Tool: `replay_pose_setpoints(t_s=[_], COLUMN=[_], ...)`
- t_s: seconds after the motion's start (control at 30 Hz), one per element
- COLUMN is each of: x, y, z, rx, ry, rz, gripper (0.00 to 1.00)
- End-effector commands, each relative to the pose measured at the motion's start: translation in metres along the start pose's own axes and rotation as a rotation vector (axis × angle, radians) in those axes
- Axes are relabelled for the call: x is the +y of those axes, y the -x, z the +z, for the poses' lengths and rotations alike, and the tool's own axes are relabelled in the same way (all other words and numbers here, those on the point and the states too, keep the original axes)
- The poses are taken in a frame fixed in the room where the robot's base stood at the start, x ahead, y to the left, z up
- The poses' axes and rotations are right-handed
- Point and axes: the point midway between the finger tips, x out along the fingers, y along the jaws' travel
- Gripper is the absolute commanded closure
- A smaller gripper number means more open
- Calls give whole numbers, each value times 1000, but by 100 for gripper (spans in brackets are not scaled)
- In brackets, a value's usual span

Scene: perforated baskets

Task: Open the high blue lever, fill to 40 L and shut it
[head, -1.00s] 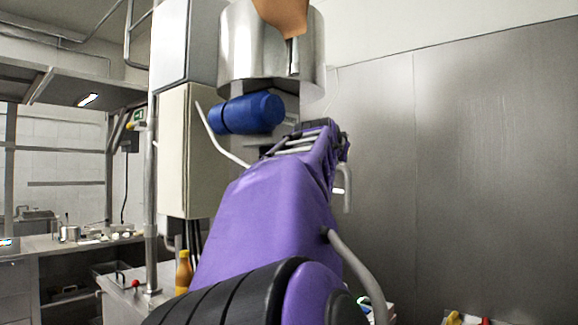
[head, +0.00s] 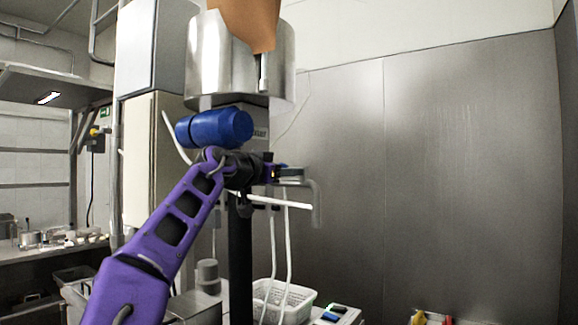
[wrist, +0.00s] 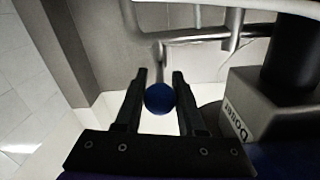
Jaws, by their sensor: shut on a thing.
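The blue lever's round knob (wrist: 159,98) sits between the two black fingers of my gripper (wrist: 159,75) in the wrist view. My gripper is shut on it. A thin grey rod runs from the knob toward a metal pipe (wrist: 200,37). I cannot tell whether the lever is open or shut. In the head view my gripper (head: 290,175) is at the pipework below a large steel tank (head: 190,65), and the knob is hidden there. No litre reading is legible in either view.
A blue cylinder (head: 215,128) lies under the tank, close above my arm. White hoses (head: 288,250) hang toward a white perforated basket (head: 265,292). A labelled grey box (wrist: 237,118) is right of my fingers. A steel wall (head: 460,170) stands to the right.

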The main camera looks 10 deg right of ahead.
Motion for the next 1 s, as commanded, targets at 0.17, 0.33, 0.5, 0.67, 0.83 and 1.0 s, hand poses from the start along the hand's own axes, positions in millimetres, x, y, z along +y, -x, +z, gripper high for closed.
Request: replay_pose_setpoints(t_s=[0.17,0.33,0.5,0.67,0.83,1.0], x=[-3,-3,-2,-2,-1,-2], y=[2,2,2,1,1,15], z=[-3,-4,-4,-2,-2,0], rx=[10,11,10,7,6,6], ry=[2,2,2,2,2,2], rz=[-1,-3,-2,0,2,-1], gripper=[100,100,43,37,37,37])
